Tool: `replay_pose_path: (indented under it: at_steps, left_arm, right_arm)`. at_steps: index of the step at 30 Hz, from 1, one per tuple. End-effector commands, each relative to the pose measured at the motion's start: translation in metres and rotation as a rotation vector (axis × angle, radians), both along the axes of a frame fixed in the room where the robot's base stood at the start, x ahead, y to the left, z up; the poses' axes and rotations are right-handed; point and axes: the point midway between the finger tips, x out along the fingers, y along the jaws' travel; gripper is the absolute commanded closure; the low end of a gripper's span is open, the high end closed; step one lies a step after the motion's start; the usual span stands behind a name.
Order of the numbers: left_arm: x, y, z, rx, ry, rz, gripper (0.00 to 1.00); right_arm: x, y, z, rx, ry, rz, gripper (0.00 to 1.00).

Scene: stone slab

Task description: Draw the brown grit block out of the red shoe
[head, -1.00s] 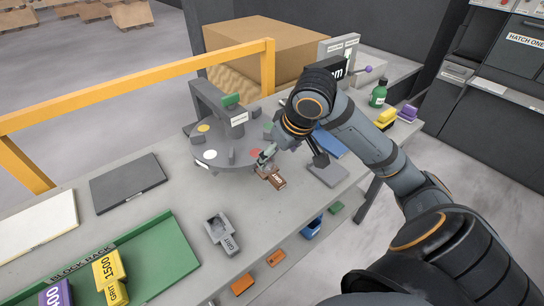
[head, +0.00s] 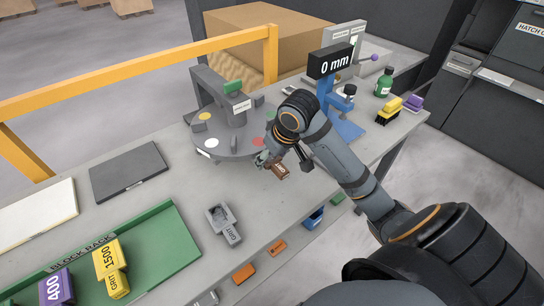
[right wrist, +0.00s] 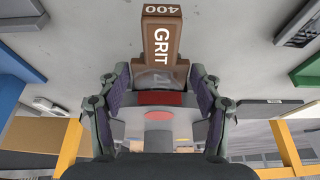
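The brown grit block (head: 280,170), marked 400, lies at the near edge of the grey round turntable (head: 236,152), by its red spot. My right gripper (head: 266,160) is at the block. My left gripper is out of view.
A green rack (head: 160,250) holds yellow and purple blocks. A blue stand with a 0 mm display (head: 335,62) is behind my arm. A yellow rail (head: 130,82) runs along the back.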

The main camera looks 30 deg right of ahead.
Motion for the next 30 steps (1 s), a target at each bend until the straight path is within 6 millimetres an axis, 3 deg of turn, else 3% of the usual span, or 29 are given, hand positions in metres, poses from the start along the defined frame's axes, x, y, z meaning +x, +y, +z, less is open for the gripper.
replay_pose_path:
  at_steps: [1,10,30]
  left_arm:
    - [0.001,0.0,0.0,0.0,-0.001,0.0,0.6]
    - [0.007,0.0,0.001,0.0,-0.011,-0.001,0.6]
    - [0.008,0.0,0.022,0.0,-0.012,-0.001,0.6]
  right_arm:
    - [0.0,0.0,0.0,0.0,0.0,0.0,0.47]
    - [0.0,0.0,0.0,0.0,-0.001,0.0,0.87]
    - [-0.028,-0.003,0.002,-0.005,0.001,0.0,0.87]
